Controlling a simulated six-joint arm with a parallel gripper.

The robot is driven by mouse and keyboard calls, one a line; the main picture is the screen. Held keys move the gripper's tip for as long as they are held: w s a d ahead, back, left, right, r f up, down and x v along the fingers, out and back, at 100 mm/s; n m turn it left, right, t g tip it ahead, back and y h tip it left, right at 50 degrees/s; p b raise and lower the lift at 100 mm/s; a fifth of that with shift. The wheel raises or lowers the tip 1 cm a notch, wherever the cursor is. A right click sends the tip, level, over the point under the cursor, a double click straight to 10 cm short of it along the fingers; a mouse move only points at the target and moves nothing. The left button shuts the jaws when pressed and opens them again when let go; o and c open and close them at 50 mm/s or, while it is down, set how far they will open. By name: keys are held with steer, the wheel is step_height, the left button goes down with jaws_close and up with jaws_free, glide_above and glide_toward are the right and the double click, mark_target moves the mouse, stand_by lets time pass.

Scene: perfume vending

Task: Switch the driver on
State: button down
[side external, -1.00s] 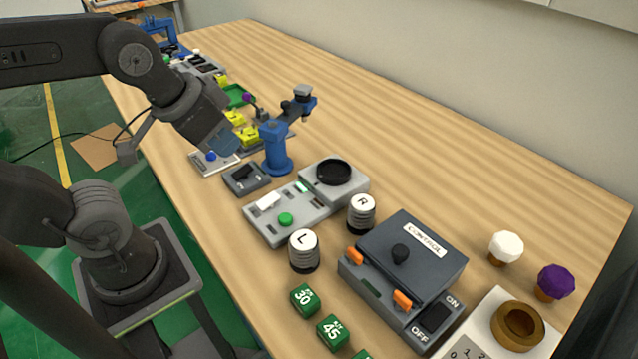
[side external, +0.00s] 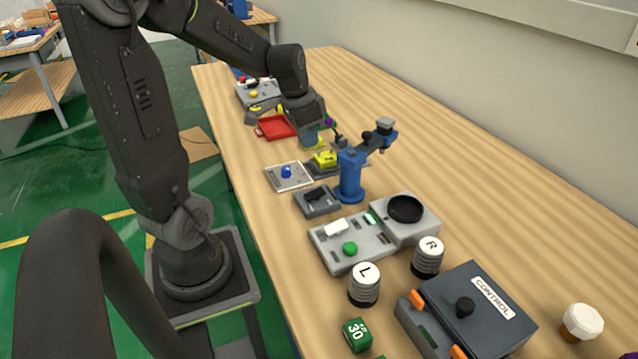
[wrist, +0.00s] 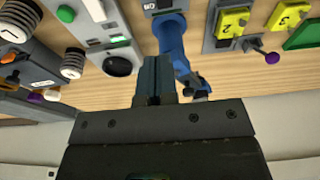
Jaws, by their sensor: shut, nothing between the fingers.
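I cannot tell for sure which device is the driver. A small grey box (side external: 312,209) with a black rocker stands beside a blue post with a jointed arm (side external: 351,180) in the side view. Its edge shows at the top of the wrist view (wrist: 160,8), with the rocker's position unclear. My gripper (side external: 314,134) is behind the blue post in the side view, above the yellow blocks, its tips partly hard to make out. In the wrist view my gripper (wrist: 150,62) is shut and empty, its fingers overlapping the blue post (wrist: 170,35).
A grey console (side external: 340,250) with a green button and round black dish stands nearer the camera. Knobs L (side external: 364,286) and R (side external: 429,258) and a control box (side external: 480,305) follow. A red tray (side external: 275,128) lies beyond. The table's wall side is clear.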

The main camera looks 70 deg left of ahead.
mark_target(321, 190)
steer(key=shift+a+f, duration=0.25)
steer(key=shift+a, duration=0.2)
steer(key=shift+f, duration=0.1)
steer(key=x, duration=1.3)
steer(key=shift+w+f, duration=0.1)
steer(key=shift+f, duration=0.3)
